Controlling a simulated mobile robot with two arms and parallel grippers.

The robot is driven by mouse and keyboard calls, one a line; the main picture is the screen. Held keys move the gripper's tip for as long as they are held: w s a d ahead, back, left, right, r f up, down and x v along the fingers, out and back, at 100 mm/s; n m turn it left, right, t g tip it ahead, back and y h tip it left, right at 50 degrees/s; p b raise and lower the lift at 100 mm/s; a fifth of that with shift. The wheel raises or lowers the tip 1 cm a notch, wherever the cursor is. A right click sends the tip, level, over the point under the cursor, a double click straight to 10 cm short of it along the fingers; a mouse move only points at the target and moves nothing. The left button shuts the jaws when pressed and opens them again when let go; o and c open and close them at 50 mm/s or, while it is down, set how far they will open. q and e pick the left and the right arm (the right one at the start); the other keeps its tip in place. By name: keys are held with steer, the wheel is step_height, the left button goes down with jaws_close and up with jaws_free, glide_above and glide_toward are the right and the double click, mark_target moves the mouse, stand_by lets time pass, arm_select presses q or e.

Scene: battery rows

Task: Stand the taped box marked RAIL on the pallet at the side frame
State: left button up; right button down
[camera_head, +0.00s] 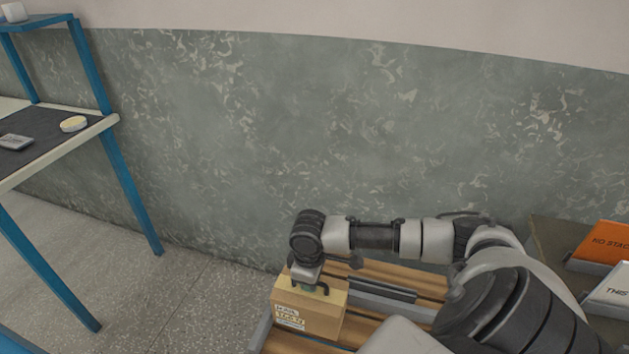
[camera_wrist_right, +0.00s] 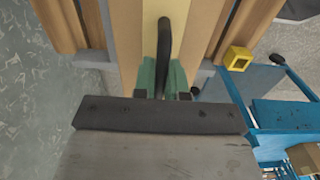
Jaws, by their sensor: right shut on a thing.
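A cardboard box (camera_head: 309,312) with a white and yellow label shows low in the head view; the label is too small to read surely. My right gripper (camera_head: 311,286) reaches down onto its top. In the right wrist view the green fingers of my right gripper (camera_wrist_right: 163,80) are shut on a dark handle on the box, whose top (camera_wrist_right: 165,14) carries a pale tape strip. The box is upright at the left end of the wooden pallet (camera_head: 405,272). I cannot tell whether it touches the slats. A grey side frame (camera_head: 261,331) runs along the pallet's left edge. My left gripper is not in view.
A blue-legged bench (camera_head: 62,152) stands at the left, with bare floor (camera_head: 190,295) between it and the pallet. An orange sign (camera_head: 604,242) and a white sign (camera_head: 610,288) lie at the right.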

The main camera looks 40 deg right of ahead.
mark_target(310, 298)
steer(key=shift+f, duration=1.45)
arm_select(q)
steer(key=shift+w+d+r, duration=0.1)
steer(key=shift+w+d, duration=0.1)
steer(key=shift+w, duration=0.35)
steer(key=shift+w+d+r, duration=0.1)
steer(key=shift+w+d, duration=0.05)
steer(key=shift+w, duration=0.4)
arm_select(e)
steer(key=c, duration=1.6)
jaws_free()
steer(key=shift+s+f, duration=0.1)
steer(key=shift+f, duration=0.1)
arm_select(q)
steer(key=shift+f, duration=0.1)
arm_select(e)
steer(key=o, duration=0.4)
steer(key=shift+o, duration=0.2)
